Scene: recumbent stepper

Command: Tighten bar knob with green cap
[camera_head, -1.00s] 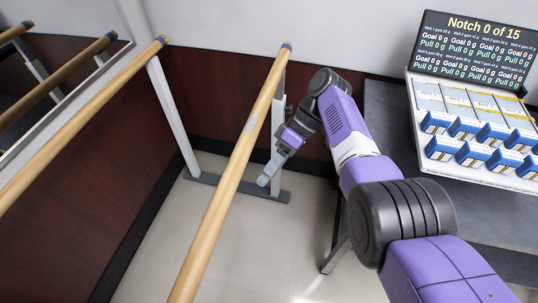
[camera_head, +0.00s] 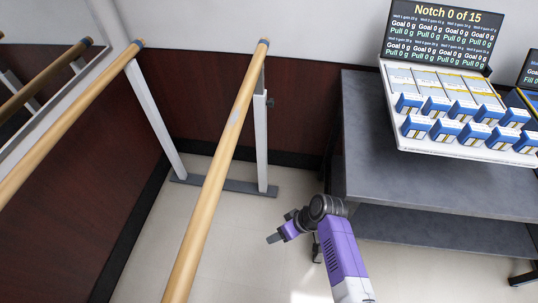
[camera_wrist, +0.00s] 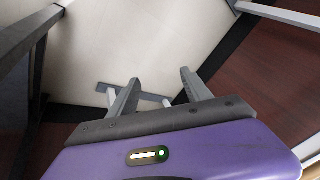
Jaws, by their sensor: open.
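The right wooden bar (camera_head: 222,150) slopes up and away on a white upright post (camera_head: 262,145) in the head view. A small dark knob (camera_head: 270,103) sticks out from the right side of this post, near its top. It is too small to show a green cap. My gripper (camera_head: 273,239) hangs low in front of the post and right of the bar, well apart from the knob. The wrist view shows its two grey fingers (camera_wrist: 158,88) spread apart with nothing between them. I cannot make out the knob in the wrist view.
A second wooden bar (camera_head: 75,120) stands at the left beside a mirror. A grey table (camera_head: 375,165) at the right bears a white tray (camera_head: 400,140) of blue-and-white boxes and a screen reading "Notch 0 of 15" (camera_head: 445,30).

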